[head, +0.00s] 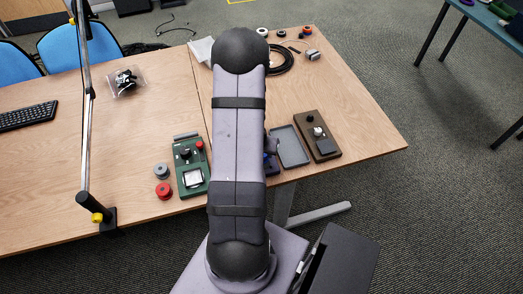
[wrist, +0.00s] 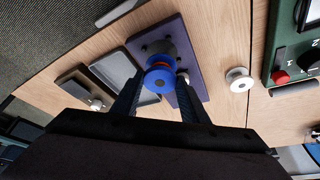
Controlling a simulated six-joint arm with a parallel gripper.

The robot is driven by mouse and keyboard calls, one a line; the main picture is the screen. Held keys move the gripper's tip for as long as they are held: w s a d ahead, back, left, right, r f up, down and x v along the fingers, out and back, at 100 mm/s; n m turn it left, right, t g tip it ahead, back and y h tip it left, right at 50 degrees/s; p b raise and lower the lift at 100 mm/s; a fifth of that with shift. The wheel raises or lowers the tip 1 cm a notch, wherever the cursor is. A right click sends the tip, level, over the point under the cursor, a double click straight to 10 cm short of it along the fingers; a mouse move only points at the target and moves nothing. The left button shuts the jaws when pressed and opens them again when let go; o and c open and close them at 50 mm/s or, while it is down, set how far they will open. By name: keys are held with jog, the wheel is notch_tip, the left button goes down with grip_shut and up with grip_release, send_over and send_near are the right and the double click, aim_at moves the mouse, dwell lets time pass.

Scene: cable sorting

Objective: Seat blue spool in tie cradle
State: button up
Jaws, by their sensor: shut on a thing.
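In the wrist view a blue spool (wrist: 157,80) sits between the two fingers of my gripper (wrist: 159,86), which is shut on it. Some red shows just behind its blue face.
A grey tray (head: 289,146) and a brown board (head: 321,136) with knobs lie right of the purple board. A green panel (head: 190,167) stands left. A grey spool (head: 161,171) and a red spool (head: 164,190) lie near it. A black cable coil (head: 281,58) is farther back.

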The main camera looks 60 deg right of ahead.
jog(key=shift+f+b, duration=0.45)
jog(key=shift+f, duration=0.2)
dwell(0.8)
jog(key=shift+f+b, duration=0.3)
jog(key=shift+f, duration=0.05)
jog(key=shift+f+b, duration=0.6)
jog(key=shift+f, duration=0.15)
dwell(0.5)
jog(key=o, duration=1.6)
jog(key=shift+r, duration=0.15)
jog(key=shift+r+p, duration=3.35)
jog(key=shift+p, duration=0.3)
